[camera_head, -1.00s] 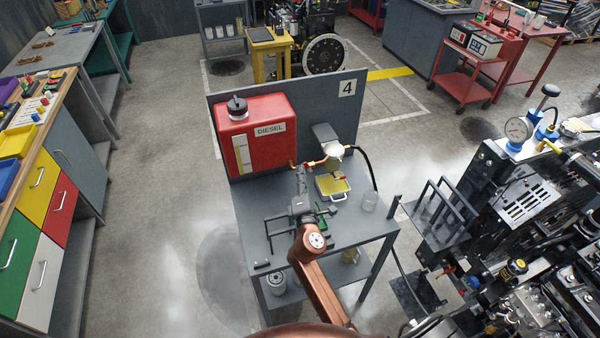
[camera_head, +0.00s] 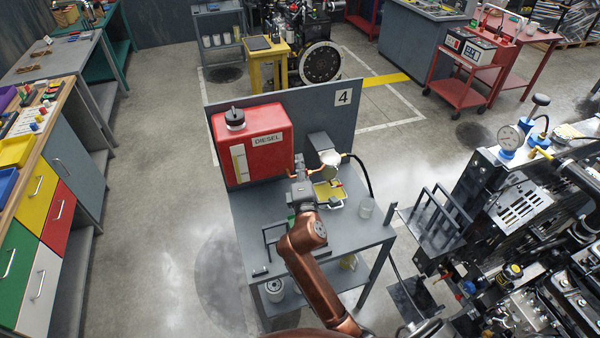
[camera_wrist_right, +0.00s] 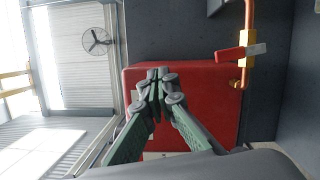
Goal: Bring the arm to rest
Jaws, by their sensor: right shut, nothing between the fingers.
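My right arm, with copper-coloured links (camera_head: 318,285), reaches over the grey bench from the bottom of the head view. Its grey wrist and gripper (camera_head: 302,192) are in front of the valve area and to the right of the red diesel tank; the fingers are hard to make out there. In the wrist view the right gripper (camera_wrist_right: 157,80) is shut and empty, its green fingers together in front of the red tank (camera_wrist_right: 200,100). I cannot tell the exact gap to the tank. My left gripper is not in view.
A panel (camera_head: 343,115) marked 4 rises behind. An engine (camera_head: 530,240) stands at right. Floor left of the bench is clear.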

